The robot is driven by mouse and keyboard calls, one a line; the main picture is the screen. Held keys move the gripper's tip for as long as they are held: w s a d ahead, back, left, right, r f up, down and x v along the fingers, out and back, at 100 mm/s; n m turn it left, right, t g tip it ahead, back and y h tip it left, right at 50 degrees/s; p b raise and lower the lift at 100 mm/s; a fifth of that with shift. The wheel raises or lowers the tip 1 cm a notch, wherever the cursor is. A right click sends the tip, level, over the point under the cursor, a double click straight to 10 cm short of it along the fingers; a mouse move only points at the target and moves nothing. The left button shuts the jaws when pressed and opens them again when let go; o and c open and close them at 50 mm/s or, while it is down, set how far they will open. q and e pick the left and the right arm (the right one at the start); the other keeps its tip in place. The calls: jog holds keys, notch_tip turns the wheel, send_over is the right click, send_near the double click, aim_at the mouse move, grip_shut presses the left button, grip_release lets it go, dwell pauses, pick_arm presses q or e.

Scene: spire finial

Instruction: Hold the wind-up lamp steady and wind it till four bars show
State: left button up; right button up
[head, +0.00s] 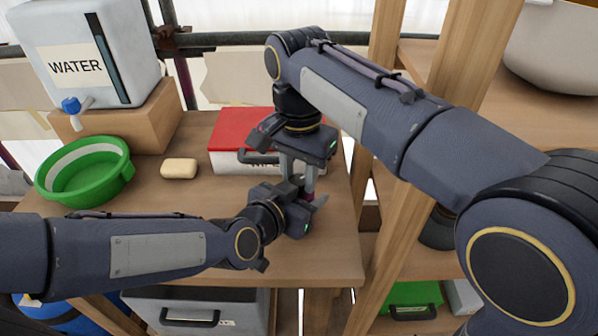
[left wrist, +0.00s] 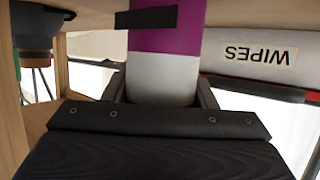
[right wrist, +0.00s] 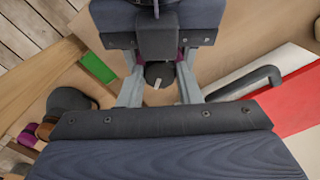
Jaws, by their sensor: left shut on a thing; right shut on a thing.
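The wind-up lamp (left wrist: 163,75) is a purple and white cylinder in the left wrist view. A dark strip (left wrist: 146,18) crosses its side; I can make out no bars on it. My left gripper (head: 312,204) is shut on the lamp body, a finger on either side. My right gripper (head: 301,177) points straight down above it. In the right wrist view its fingers are shut on the lamp's dark top knob (right wrist: 159,73), which carries a small white mark. In the head view the grippers hide most of the lamp.
A red-lidded wipes box (head: 238,127) stands close behind the grippers. A soap bar (head: 179,168), a green basin (head: 84,172) and a water container (head: 88,50) on a wooden block are to the left. A wooden post (head: 398,185) rises at the right. The front of the bench is clear.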

aim_at(299, 180)
jog(key=shift+m, duration=1.7)
jog(key=o, duration=1)
notch_tip(299, 180, up, 12)
